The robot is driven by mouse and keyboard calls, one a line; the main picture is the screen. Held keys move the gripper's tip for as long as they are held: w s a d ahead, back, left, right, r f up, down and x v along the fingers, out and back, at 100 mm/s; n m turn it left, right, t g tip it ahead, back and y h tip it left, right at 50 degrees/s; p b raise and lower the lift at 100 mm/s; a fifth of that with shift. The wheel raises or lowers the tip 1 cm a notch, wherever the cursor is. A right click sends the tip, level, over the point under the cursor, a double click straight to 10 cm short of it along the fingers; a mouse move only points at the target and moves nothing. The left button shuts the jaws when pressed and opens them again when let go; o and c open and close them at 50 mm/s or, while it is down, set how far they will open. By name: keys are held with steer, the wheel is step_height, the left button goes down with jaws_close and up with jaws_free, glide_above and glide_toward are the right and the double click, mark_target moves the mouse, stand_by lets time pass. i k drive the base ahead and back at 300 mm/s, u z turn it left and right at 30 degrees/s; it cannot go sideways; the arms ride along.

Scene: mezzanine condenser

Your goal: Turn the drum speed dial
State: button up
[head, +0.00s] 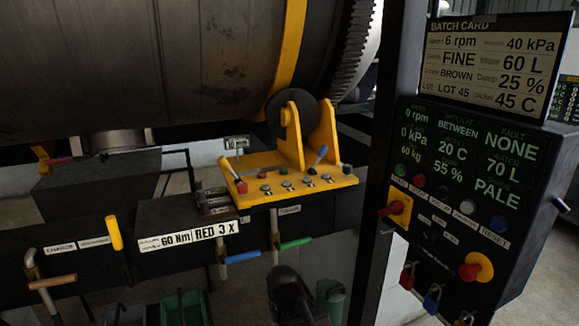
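The dark control box (541,200) stands at the right, tilted in view. I cannot tell which of its controls is the drum speed dial, as the small labels are unreadable. Small dark controls with pale labels (440,220) sit below its button row. A red rotary handle (394,210) is on a yellow plate at its left, and a red knob (470,271) is on a yellow disc lower right. The box display shows green readings, including "0 rpm". A dark shape (290,297) at the bottom centre seems to be my arm's end, well left of the box; no fingertips are distinguishable.
A large drum (200,60) with a yellow band fills the upper left. A yellow bracket plate (265,190) with small levers and knobs juts out at the centre. A dark post (385,150) stands just left of the box. Padlocks (432,300) hang beneath.

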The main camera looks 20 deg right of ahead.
mark_target(433, 236)
steer(key=z, duration=4.4)
steer(key=i, duration=0.05)
steer(key=u, duration=2.95)
